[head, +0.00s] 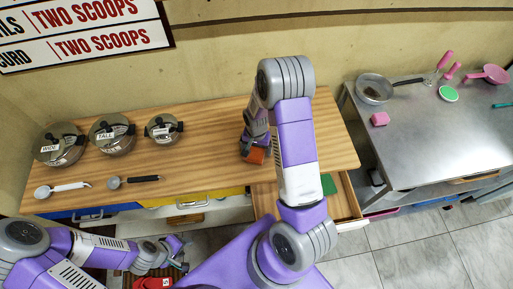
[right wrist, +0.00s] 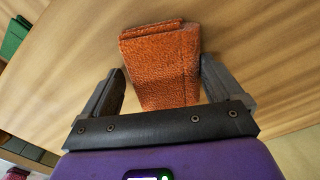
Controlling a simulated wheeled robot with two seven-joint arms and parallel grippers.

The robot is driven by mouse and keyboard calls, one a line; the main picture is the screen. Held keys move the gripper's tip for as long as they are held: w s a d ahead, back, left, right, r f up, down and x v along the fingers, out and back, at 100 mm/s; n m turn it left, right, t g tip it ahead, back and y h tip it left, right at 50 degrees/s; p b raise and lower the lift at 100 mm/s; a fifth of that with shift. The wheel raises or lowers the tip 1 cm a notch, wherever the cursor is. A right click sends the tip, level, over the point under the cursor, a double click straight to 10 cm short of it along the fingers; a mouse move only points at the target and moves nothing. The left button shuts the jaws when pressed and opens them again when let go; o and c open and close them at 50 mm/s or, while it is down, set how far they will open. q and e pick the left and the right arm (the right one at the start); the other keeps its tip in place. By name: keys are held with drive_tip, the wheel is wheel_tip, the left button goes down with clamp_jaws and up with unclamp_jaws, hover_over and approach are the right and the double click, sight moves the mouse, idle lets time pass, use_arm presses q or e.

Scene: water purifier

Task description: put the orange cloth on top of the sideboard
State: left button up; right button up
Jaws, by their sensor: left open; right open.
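The orange cloth (head: 256,156) is a folded, textured bundle over the wooden top of the sideboard (head: 215,110). In the right wrist view the cloth (right wrist: 160,50) appears to rest on the wood. My right gripper (head: 250,148) is right above the cloth; its fingers stand apart on either side of it in the right wrist view (right wrist: 160,82). Part of the cloth is hidden in the head view by the gripper. My left gripper (head: 182,250) is open and empty, low in front of the sideboard.
Three lidded pots (head: 112,137), a white ladle (head: 62,189) and a black-handled ladle (head: 133,181) occupy the sideboard's left part. An open drawer (head: 345,200) holds a green cloth (head: 328,185). A red item (head: 152,283) is below my left gripper. A metal table (head: 430,130) stands right.

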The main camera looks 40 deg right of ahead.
sight(257, 150)
drive_tip(key=shift+r, duration=0.1)
drive_tip(key=shift+w+r, duration=0.1)
drive_tip(key=shift+r, duration=0.25)
wheel_tip(257, 150, up, 12)
drive_tip(key=p, duration=0.2)
drive_tip(key=shift+f, duration=0.25)
